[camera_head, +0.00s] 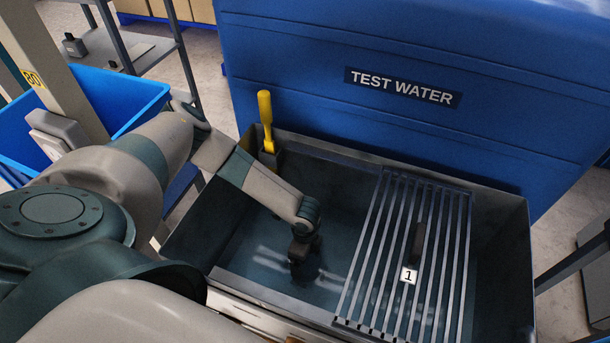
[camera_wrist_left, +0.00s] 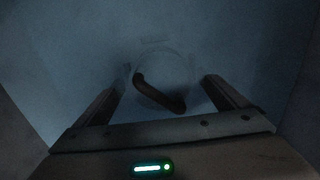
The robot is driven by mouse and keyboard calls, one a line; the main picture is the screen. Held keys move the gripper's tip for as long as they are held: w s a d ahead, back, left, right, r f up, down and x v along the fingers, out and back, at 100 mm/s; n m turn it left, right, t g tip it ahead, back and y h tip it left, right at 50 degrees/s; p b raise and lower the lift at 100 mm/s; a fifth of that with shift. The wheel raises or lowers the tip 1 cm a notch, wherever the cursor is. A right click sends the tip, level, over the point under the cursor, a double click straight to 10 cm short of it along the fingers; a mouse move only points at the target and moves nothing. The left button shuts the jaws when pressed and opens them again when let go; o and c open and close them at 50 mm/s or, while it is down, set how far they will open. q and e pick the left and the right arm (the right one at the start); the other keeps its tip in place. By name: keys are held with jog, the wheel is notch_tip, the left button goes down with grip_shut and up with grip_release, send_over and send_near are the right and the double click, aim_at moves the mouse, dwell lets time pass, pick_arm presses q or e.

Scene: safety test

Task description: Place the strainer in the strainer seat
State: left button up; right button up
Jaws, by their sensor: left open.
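My left gripper (camera_head: 304,262) reaches down into a dark grey tank (camera_head: 515,225). The left wrist view shows its two fingers (camera_wrist_left: 162,84) spread apart. Between and beyond them is a dark bent handle (camera_wrist_left: 160,96) inside a faint, pale round outline, which looks like the strainer. The handle lies slantwise in the gap, and I see no finger closed on it. The scene there is dim, so the strainer's edge is hard to make out. I cannot make out the strainer seat. My right gripper is not in view.
A slatted metal grate (camera_head: 378,255) with a dark handle (camera_head: 416,243) and a "1" tag (camera_head: 408,275) covers the tank's right part. A yellow-handled tool (camera_head: 266,122) stands at the back left corner. A blue "TEST WATER" container (camera_head: 400,130) stands behind; a blue bin (camera_head: 130,100) is left.

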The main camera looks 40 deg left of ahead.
pick_arm(q)
notch_tip(320, 180, up, 11)
jog(key=shift+f, duration=0.1)
dwell(0.3)
dwell(0.9)
